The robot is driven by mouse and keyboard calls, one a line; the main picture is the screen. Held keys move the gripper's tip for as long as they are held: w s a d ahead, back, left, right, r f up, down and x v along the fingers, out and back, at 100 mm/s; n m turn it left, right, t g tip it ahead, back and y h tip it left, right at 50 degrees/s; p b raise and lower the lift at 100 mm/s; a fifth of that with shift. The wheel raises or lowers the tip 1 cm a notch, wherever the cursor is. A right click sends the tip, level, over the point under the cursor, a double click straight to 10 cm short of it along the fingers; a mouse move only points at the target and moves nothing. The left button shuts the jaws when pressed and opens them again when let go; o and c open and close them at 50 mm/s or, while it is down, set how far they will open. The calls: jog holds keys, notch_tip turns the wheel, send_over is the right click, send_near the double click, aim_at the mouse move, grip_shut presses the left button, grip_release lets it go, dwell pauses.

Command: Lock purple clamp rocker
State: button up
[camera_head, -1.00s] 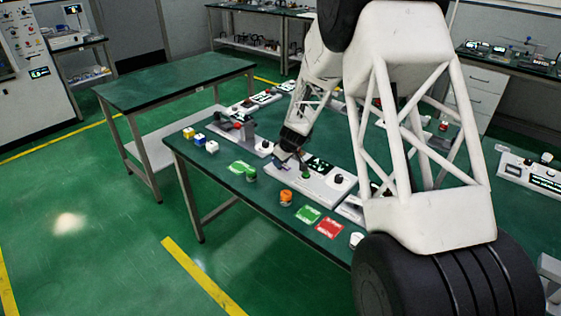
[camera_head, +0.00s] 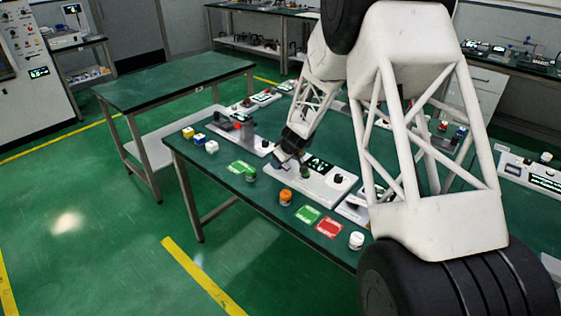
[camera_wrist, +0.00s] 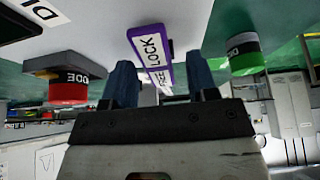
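The purple clamp rocker (camera_wrist: 152,55) shows in the wrist view as a purple-framed bar with a white face marked LOCK. It runs from the top centre down toward the gap between my fingertips. A second label at its lower end is partly cut off from sight. My gripper (camera_wrist: 161,78) has two dark blue fingers standing apart, one on each side of the rocker's lower end; I cannot tell if either touches it. In the head view my gripper (camera_head: 281,160) is low over the white panel (camera_head: 312,184) on the green table, and the rocker cannot be made out.
In the wrist view a red-and-black knob (camera_wrist: 68,88) is at left and a green-and-black knob (camera_wrist: 244,54) at right. In the head view an orange knob (camera_head: 286,197), green card (camera_head: 307,214), red card (camera_head: 329,228) and white knob (camera_head: 356,240) lie along the table's near edge.

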aim_at(288, 168)
jog(key=shift+r, duration=0.1)
jog(key=shift+v, duration=3.4)
jog(key=shift+s+d+r, duration=0.15)
jog(key=shift+r, duration=0.15)
jog(key=shift+s+r, duration=0.1)
jog(key=shift+r, duration=0.05)
jog(key=shift+s+r, duration=0.2)
jog(key=shift+r, duration=0.05)
jog(key=s+d+r+m+h, duration=0.1)
jog(key=s+d+r+m, duration=0.1)
jog(key=s+r, duration=0.75)
jog(key=s+d+r+m, duration=0.2)
jog(key=s+r, duration=0.2)
jog(key=s, duration=1.1)
jog(key=s+d+r+m+h, duration=0.1)
jog(key=s+d+r+m, duration=0.1)
jog(key=s+r, duration=0.75)
jog(key=s+d+f+m+h, duration=0.1)
jog(key=s, duration=0.8)
jog(key=s+d+f+m+g+h, duration=0.1)
jog(key=s+d+m, duration=0.1)
jog(key=s, duration=0.8)
jog(key=shift+d+f, duration=0.15)
jog(key=shift+f, duration=0.15)
